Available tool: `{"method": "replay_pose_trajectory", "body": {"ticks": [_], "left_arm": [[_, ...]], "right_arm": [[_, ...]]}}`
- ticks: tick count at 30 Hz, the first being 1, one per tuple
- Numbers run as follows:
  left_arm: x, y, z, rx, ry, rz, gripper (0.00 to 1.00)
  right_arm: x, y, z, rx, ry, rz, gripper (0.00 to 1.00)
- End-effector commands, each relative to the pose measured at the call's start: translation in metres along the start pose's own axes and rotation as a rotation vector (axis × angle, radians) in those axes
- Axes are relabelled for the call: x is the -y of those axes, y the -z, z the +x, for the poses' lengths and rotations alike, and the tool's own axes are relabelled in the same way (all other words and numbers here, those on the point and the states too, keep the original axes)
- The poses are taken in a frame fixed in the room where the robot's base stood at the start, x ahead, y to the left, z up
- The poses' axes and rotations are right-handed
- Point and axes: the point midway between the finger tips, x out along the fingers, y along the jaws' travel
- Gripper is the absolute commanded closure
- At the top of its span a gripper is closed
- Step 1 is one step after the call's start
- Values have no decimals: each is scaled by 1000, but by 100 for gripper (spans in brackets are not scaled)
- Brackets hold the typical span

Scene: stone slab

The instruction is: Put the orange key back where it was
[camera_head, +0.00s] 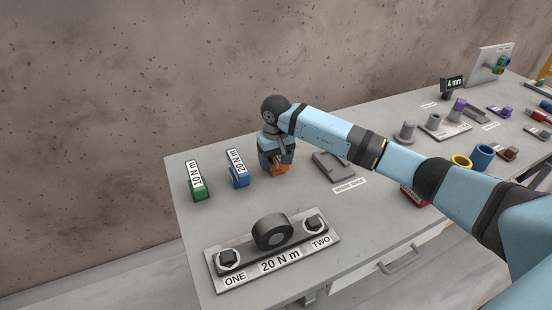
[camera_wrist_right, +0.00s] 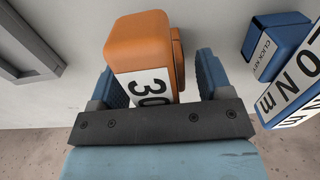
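The orange key (camera_head: 280,169) is a block with a white label reading "30" in the right wrist view (camera_wrist_right: 140,43). It is at the slab's back left, in line with the green and blue keys. My right gripper (camera_head: 275,160) points down over it. In the right wrist view the two blue fingers (camera_wrist_right: 162,85) are apart, one on each side of the orange key. A gap shows between the key and the right-hand finger. The key's underside is hidden, so contact with the slab cannot be told. My left gripper is not in view.
A blue 20 N m key (camera_head: 238,177) and a green 10 N m key (camera_head: 198,187) stand left of the gripper. A grey tray (camera_head: 333,168) is to its right. A plate (camera_head: 235,275) with two bolts lies in front. Several other parts stand further right.

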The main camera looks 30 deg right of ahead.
Motion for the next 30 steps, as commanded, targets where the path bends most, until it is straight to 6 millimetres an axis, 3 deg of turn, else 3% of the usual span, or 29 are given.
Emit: {"method": "replay_pose_trajectory", "body": {"ticks": [8,21,30], "left_arm": [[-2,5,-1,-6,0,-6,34],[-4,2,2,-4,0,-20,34],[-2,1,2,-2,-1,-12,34]], "right_arm": [[0,1,-10,-2,-1,-1,28],[0,1,-99,-3,-1,1,28],[0,0,-123,0,-1,0,28]]}}
